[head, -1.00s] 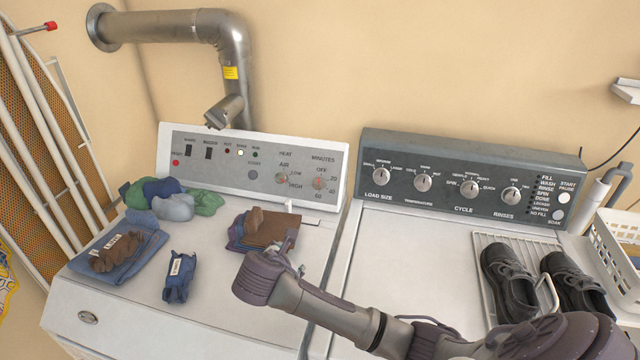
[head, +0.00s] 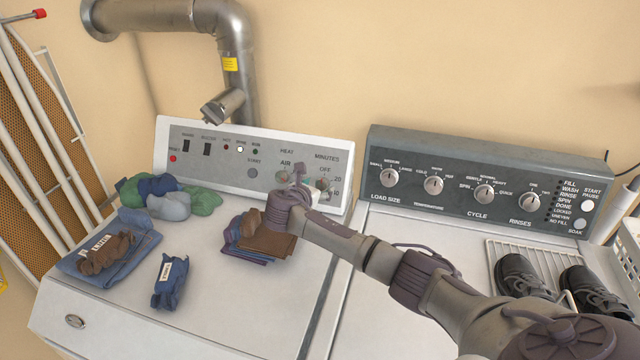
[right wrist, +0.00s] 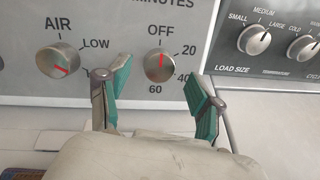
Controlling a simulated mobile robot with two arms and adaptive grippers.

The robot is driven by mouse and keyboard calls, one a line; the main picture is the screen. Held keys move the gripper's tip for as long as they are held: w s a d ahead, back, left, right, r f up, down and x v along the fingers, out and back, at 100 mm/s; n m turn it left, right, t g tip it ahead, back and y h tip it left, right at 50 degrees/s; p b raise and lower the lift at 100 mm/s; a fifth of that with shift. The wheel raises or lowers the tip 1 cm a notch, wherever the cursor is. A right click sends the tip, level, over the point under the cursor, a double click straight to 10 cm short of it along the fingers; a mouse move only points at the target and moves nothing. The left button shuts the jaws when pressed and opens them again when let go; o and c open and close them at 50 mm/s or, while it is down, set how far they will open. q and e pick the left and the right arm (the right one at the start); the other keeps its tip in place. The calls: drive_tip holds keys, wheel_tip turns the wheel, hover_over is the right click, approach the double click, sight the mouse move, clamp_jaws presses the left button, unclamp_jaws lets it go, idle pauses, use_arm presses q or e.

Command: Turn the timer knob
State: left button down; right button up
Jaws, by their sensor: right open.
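The timer knob (right wrist: 160,65) is a round metal knob with a red pointer line under the word MINUTES. In the right wrist view its line points up toward OFF. In the head view the knob (head: 322,183) is partly hidden by my right gripper (head: 306,180). In the right wrist view my right gripper (right wrist: 155,95) is open, with green-padded fingers to either side of the knob and just short of it. I cannot tell if they touch it. The white dryer's grey panel (head: 215,160) carries the knob. My left gripper is not in view.
The heat knob (right wrist: 62,60) is just left of the right gripper's left finger. Folded dark cloths (head: 262,240), rolled clothes (head: 170,280) and a garment heap (head: 170,198) lie on the dryer top. A washer panel (head: 400,150) and black shoes (head: 520,275) are at right.

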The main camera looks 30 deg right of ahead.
sight(322, 184)
drive_tip(key=shift+x, duration=1.25)
drive_tip(key=shift+a, duration=0.1)
drive_tip(key=c, duration=1.1)
